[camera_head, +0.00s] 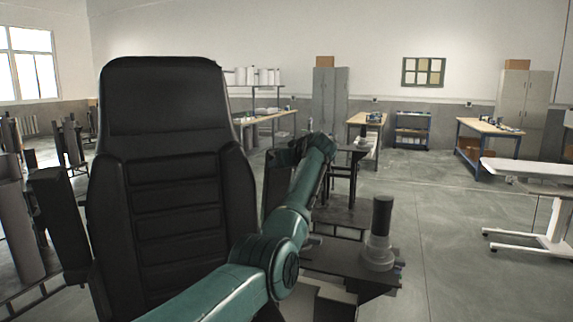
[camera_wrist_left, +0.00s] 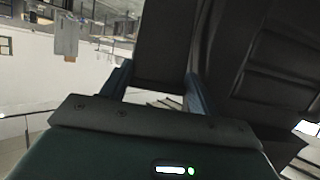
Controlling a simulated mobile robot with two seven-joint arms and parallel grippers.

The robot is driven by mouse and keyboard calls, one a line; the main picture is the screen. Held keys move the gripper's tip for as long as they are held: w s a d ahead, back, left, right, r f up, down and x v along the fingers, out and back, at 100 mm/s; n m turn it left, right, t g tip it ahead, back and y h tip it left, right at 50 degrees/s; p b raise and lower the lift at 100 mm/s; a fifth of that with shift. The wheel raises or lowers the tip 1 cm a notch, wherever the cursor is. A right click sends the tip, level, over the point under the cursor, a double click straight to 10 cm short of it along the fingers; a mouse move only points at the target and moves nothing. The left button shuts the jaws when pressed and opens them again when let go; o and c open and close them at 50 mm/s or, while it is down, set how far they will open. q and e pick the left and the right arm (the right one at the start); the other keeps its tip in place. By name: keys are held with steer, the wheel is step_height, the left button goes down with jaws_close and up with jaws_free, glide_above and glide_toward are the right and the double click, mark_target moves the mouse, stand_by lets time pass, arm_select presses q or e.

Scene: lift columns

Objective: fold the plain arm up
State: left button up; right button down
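A black padded chair (camera_head: 165,170) with a tall backrest stands in front of me. My left arm reaches past its right side, and my left gripper (camera_head: 318,148) is beside the backrest there, its fingers mostly hidden in the head view. In the left wrist view, which is upside down, the two fingers (camera_wrist_left: 158,85) lie against both sides of a dark padded bar, which looks like the plain arm (camera_wrist_left: 168,40). The bar fills the gap between them. How far the arm is tilted is hard to tell. My right gripper is out of view.
Another dark pad (camera_head: 60,225) is at the chair's left side. A dark upright cylinder (camera_head: 381,215) with a pale base stands at the lower right. A white table (camera_head: 530,175) is at the far right. Workbenches and cabinets line the back wall. The right floor is largely clear.

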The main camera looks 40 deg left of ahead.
arm_select(q)
steer(key=shift+o, duration=1.4)
steer(key=shift+s+d+r, duration=0.15)
steer(key=shift+o, duration=0.6)
steer(key=b+v, duration=0.4)
steer(key=v, duration=0.9)
